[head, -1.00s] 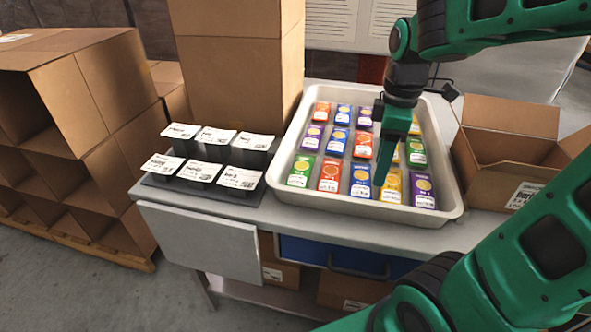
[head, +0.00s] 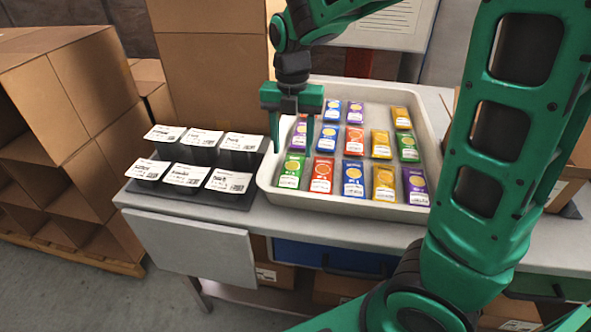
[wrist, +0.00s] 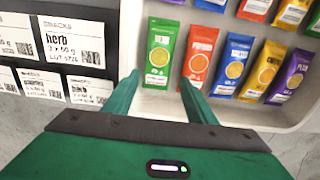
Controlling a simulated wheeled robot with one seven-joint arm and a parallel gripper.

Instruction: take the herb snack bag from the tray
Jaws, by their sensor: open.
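The tray (head: 437,170) is pale, shallow and holds rows of coloured snack bags. A green snack bag (head: 291,171) lies in its front left corner; its print is too small to read, but green may mark herb. It also shows in the wrist view (wrist: 161,55). Another green bag (head: 408,146) lies at the right side. My gripper (head: 292,148) is open and empty, fingers down, above the tray's left side. In the wrist view, the fingertips (wrist: 160,82) are either side of the front left green bag's near end. I cannot tell whether they touch it.
A red bag (head: 321,175) lies close on the right of that green bag. Left of the tray, several black bins (head: 200,155) carry white labels, one reading "herb" (wrist: 62,40). Cardboard boxes (head: 210,60) stand behind. An open carton stands at the right, partly hidden by my arm.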

